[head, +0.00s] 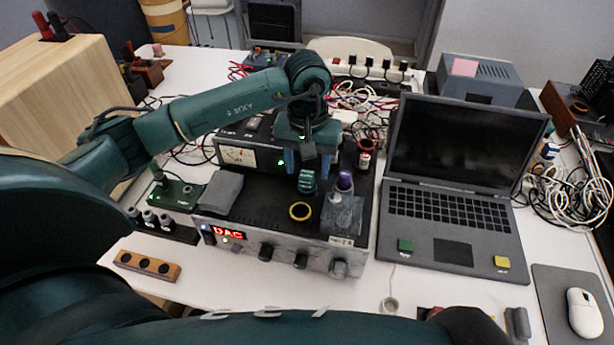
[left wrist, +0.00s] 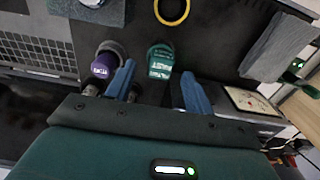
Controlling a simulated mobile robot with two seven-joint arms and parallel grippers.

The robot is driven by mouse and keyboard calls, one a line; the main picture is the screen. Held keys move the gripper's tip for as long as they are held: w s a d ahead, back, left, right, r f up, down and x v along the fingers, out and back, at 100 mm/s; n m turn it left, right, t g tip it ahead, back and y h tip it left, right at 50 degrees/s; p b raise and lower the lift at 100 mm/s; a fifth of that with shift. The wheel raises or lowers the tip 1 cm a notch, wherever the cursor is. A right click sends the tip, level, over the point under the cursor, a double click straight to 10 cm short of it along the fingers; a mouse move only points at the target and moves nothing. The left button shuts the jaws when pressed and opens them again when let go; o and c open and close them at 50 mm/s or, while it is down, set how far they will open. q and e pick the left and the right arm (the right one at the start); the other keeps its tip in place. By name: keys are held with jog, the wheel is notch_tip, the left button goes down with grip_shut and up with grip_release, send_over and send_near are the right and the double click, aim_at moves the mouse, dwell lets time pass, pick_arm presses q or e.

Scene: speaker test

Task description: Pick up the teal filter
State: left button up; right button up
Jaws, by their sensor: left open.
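The teal filter (head: 307,181) stands on the dark top of the amplifier-like device; in the left wrist view the teal filter (left wrist: 160,62) has white lettering on it. My left gripper (head: 308,164) points down just behind and above it, with two blue fingers apart. In the left wrist view the fingertips of my left gripper (left wrist: 157,70) lie on either side of the teal filter, with space visible at both sides. The gripper is open and empty. My right gripper is not in view.
A purple filter (head: 344,181) stands close to the right, near the left finger in the left wrist view. A yellow ring (head: 300,211) lies in front. A grey block (head: 342,214) and grey cloth-like piece (head: 222,192) flank it. A laptop (head: 455,180) stands to the right.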

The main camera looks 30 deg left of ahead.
pick_arm(q)
jog(key=shift+f, duration=1.4)
jog(key=shift+c, duration=0.4)
jog(key=c, duration=1)
jog(key=shift+o, duration=0.2)
